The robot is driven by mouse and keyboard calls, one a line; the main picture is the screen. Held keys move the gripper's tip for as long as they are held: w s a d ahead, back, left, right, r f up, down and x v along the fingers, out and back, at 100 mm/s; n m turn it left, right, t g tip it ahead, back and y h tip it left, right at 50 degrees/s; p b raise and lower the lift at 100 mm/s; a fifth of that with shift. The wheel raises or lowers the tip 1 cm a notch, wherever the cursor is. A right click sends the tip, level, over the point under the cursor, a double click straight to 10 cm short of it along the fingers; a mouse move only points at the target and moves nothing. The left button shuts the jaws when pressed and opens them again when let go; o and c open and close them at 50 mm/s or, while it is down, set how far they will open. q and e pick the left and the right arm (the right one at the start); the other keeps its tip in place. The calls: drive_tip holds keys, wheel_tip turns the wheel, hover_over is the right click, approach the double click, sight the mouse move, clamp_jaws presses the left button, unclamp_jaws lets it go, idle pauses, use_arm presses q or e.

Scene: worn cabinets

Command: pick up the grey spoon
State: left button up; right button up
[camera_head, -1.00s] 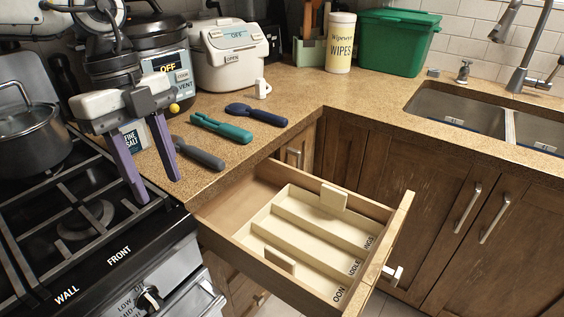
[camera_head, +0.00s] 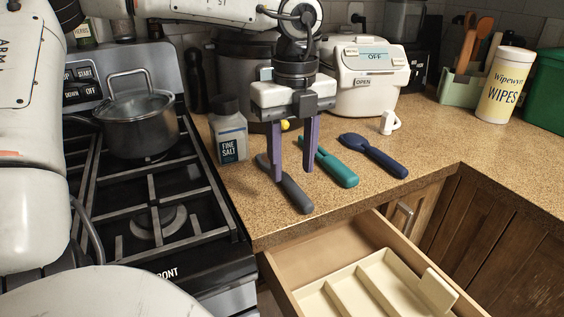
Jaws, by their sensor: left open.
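The grey spoon (camera_head: 297,198) lies on the speckled counter near its front edge, beside the stove. My left gripper (camera_head: 293,174) points down with its two purple fingers apart and nothing between them. The upper part of the spoon is partly hidden behind the left finger. I cannot tell how high the fingertips are above the counter. My right gripper is not in view.
A fine salt bottle (camera_head: 229,131) stands left of the spoon, with a dark cooker (camera_head: 243,75) behind. A blue utensil (camera_head: 375,156) lies to the right. An open drawer (camera_head: 331,246) with a divided tray is below. A pot (camera_head: 140,122) sits on the stove.

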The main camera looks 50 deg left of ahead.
sight(295, 187)
use_arm(q)
drive_tip(key=f, duration=0.5)
drive_tip(key=shift+w+f, duration=0.15)
drive_tip(key=shift+w, duration=0.25)
clamp_jaws()
